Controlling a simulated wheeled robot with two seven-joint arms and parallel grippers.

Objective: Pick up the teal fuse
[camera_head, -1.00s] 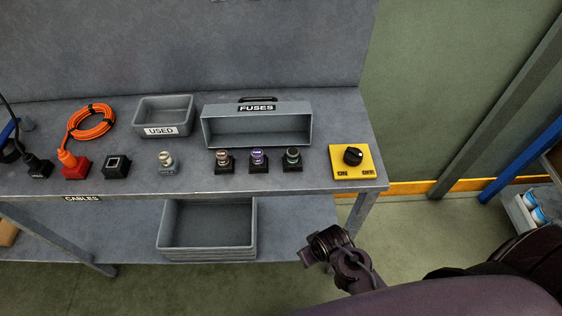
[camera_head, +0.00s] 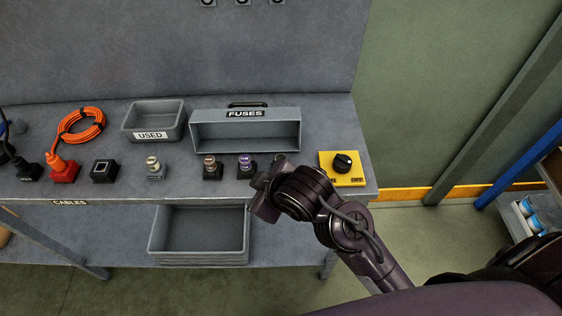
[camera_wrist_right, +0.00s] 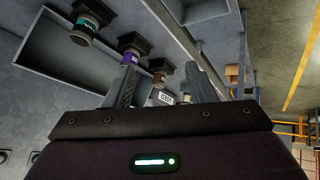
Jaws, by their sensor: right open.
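The teal fuse (camera_wrist_right: 84,30) stands in a black holder at the upper left of the right wrist view. In the head view it is hidden behind my right gripper (camera_head: 264,192). The gripper is at the bench's front edge, right of the purple fuse (camera_head: 246,161). In the wrist view its two fingers are spread and empty (camera_wrist_right: 163,62). The teal fuse is left of both fingers, outside the jaws and apart from them. My left gripper is not in view.
The fuses box (camera_head: 246,115) and used bin (camera_head: 154,133) are behind. A yellow switch panel (camera_head: 341,169) is on the right, near my arm.

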